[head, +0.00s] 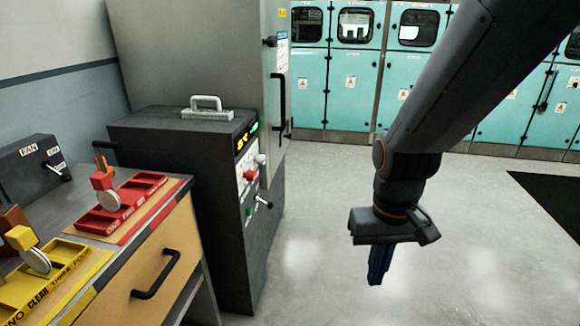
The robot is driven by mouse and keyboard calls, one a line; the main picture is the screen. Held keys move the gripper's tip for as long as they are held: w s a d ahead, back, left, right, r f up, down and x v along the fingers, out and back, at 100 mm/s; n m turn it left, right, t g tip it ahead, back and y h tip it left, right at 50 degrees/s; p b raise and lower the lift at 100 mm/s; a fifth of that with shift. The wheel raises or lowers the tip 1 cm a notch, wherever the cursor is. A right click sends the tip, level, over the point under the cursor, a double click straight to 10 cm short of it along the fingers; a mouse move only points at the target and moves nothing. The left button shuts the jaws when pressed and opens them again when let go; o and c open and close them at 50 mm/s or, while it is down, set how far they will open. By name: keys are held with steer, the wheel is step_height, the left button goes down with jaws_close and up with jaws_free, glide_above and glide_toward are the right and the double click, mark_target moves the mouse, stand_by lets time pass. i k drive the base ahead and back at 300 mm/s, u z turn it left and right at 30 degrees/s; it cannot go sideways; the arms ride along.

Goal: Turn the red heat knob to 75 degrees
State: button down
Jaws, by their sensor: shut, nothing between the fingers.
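The red heat knob (250,175) is on the white front panel of the dark cabinet, seen at a steep angle. Its pointer angle cannot be read from here. A pale knob (261,160) sits just above and to the right of it. My gripper (378,268) hangs in free air to the right of the cabinet, pointing down, with its blue fingers shut and nothing held. It is well apart from the knob.
The dark cabinet (170,133) bears a grey handle on top. A lever (263,203) sticks out below the knob. A wooden drawer bench (140,270) with red (137,186) and yellow trays stands at left. Open floor (330,200) lies around my gripper.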

mark_target(250, 176)
steer(key=z, duration=0.1)
steer(key=i, duration=1.25)
steer(key=u, duration=0.75)
steer(key=i, duration=0.25)
steer(key=u, duration=0.3)
steer(key=k, duration=1.15)
steer(key=u, duration=0.75)
steer(key=i, duration=0.8)
steer(key=z, duration=0.4)
